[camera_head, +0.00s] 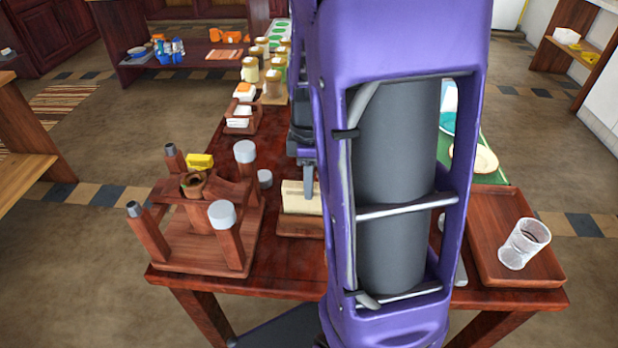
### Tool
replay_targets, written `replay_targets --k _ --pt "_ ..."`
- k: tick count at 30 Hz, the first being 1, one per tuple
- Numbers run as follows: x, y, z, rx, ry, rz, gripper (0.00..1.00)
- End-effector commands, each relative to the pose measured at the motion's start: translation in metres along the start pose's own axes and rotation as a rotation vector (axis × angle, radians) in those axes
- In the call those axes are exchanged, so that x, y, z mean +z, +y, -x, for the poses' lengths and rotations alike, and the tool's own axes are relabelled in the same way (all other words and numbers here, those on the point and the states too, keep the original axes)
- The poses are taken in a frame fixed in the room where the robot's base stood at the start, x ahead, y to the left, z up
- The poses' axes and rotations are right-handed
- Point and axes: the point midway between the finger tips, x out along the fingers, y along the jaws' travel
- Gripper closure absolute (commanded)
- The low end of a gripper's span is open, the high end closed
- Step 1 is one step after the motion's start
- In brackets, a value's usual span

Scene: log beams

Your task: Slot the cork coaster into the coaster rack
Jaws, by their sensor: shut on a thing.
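My gripper (307,178) shows only in part, as a dark grey finger at the left edge of my purple arm. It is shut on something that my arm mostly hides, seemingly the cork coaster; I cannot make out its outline. Just below the finger, a cream, block-like piece (298,197) stands on a low brown wooden base (292,227) on the table. This may be the coaster rack, but its right side is hidden behind my arm. I cannot tell whether the gripper touches it.
On the red-brown table (225,150), a wooden stand with capped posts (205,265) is at left. Several jars (250,70) and a small wooden rack (243,122) are farther back.

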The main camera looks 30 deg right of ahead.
Motion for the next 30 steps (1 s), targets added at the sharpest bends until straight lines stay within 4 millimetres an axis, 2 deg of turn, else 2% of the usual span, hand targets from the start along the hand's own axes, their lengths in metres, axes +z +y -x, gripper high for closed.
replay_targets --k 14,15,20,27,30 --pt "0.0004 -0.0003 -0.0085 -0.001 -0.001 0.000 1.00" --pt "0.0003 -0.0002 -0.0086 -0.001 0.000 0.000 0.67" --pt "0.0003 -0.0003 -0.0086 -0.001 -0.001 0.000 0.39" --pt "0.0003 -0.0003 -0.0085 -0.001 -0.001 0.000 0.34" --pt "0.0003 -0.0002 -0.0084 0.000 0.000 0.000 0.16"
